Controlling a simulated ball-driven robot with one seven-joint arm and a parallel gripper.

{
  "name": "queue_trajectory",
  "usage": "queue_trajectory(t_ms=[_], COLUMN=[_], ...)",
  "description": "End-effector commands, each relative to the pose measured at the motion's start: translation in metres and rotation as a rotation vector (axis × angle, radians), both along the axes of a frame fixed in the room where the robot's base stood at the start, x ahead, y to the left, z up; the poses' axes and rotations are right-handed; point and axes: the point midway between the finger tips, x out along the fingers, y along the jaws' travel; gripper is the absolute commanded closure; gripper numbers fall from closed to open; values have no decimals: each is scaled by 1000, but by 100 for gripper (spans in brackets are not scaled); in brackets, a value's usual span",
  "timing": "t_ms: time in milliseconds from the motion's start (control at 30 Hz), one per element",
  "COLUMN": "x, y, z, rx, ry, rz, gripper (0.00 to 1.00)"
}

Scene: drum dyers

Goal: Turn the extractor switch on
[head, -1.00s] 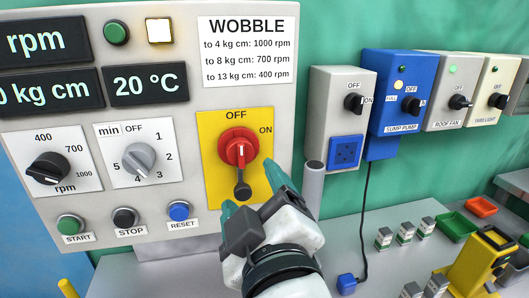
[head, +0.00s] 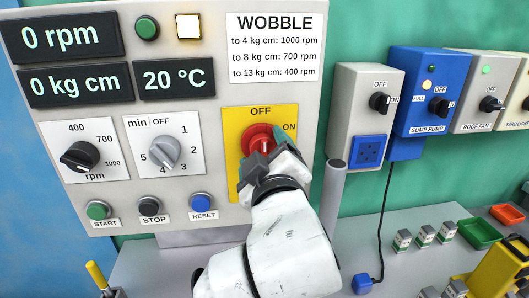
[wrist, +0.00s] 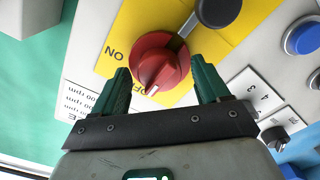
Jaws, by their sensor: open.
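A red rotary switch (head: 258,138) sits on a yellow plate (head: 233,120) marked OFF at the top and ON at the right. No extractor label is readable on it. In the wrist view the red knob (wrist: 157,62) has its white pointer mark towards OFF. A dark grey round-ended lever (wrist: 217,10) sticks out on its opposite side. My gripper (wrist: 164,72) is open, with one green finger on each side of the knob; I cannot tell whether either touches it. In the head view my gripper (head: 270,160) hides the switch's lower part.
The panel holds a black rpm knob (head: 80,157), a grey timer knob (head: 164,152) and START, STOP and RESET buttons below. Right of it are a grey socket switch (head: 379,102), the blue sump pump box (head: 432,68) and a grey upright post (head: 334,180).

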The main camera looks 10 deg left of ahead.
Motion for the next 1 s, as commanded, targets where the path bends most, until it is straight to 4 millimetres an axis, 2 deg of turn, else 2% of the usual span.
queue_trajectory(t_ms=[100,667,1000], x=[0,-1,-1], y=[0,0,1], z=[0,0,0], rx=[0,0,48], ry=[0,1,15], rz=[0,1,1], gripper=[27,81,81])
